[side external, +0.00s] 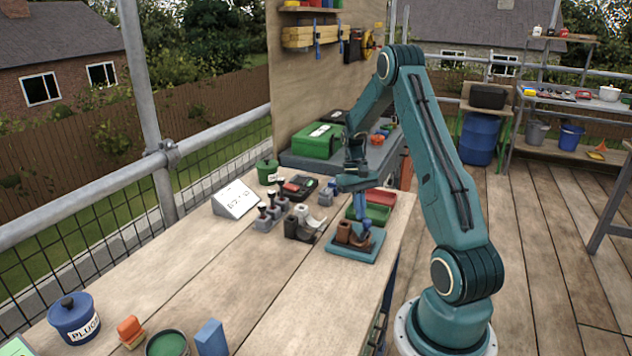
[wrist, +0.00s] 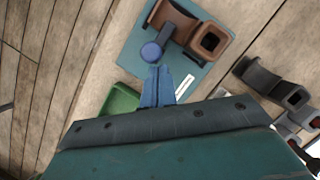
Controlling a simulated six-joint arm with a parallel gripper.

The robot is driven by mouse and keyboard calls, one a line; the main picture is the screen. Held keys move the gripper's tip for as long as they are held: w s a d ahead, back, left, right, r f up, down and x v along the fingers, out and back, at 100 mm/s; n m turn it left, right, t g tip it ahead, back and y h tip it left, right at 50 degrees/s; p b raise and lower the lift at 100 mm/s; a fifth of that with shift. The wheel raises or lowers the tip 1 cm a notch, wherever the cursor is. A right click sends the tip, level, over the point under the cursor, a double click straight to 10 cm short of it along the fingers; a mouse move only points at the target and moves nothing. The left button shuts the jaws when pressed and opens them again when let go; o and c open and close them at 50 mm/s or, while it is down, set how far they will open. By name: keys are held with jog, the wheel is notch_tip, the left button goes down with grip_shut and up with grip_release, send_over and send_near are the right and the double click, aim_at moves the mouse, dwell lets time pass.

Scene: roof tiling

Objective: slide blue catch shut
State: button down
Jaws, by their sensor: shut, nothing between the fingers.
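The blue catch (wrist: 151,53) shows in the wrist view as a round knob with a short arm, beside a brown fitting (wrist: 212,42) on a teal plate (wrist: 136,50). The plate also shows in the side view (side external: 345,252), on the bench. My gripper (wrist: 154,68) has blue fingers pressed together, with nothing between them. Its tips are right by the knob's near edge; I cannot tell whether they touch it. In the side view my gripper (side external: 364,226) points down over the plate and partly hides the catch.
A green tray (side external: 372,214) and a red tray (side external: 381,197) lie behind the plate. A grey fitting (side external: 300,224) stands to the left, with several small grey-based pieces beyond. A white sign (side external: 236,200) stands farther left.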

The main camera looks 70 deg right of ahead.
jog(key=shift+w+d+r, duration=0.1)
jog(key=shift+w+d, duration=1.05)
jog(key=shift+d, duration=0.05)
jog(key=v, duration=1)
jog(key=shift+w+d, duration=0.15)
jog(key=shift+w, duration=0.05)
jog(key=shift+r, duration=0.1)
jog(key=a+r+n+t+h, duration=0.2)
jog(key=a+r, duration=0.5)
jog(key=a, duration=0.4)
jog(key=a+r+n+t+h, duration=0.1)
jog(key=a+r+n, duration=0.1)
jog(key=a+r, duration=0.7)
jog(key=s+a+f+n+t, duration=0.1)
jog(key=s+a+n+t, duration=0.1)
jog(key=s+a, duration=0.4)
jog(key=s+a+f+n+t, duration=0.1)
jog(key=s+a+n+t, duration=0.2)
jog(key=s+a, duration=0.4)
jog(key=a, duration=0.5)
jog(key=shift+s+f, duration=0.25)
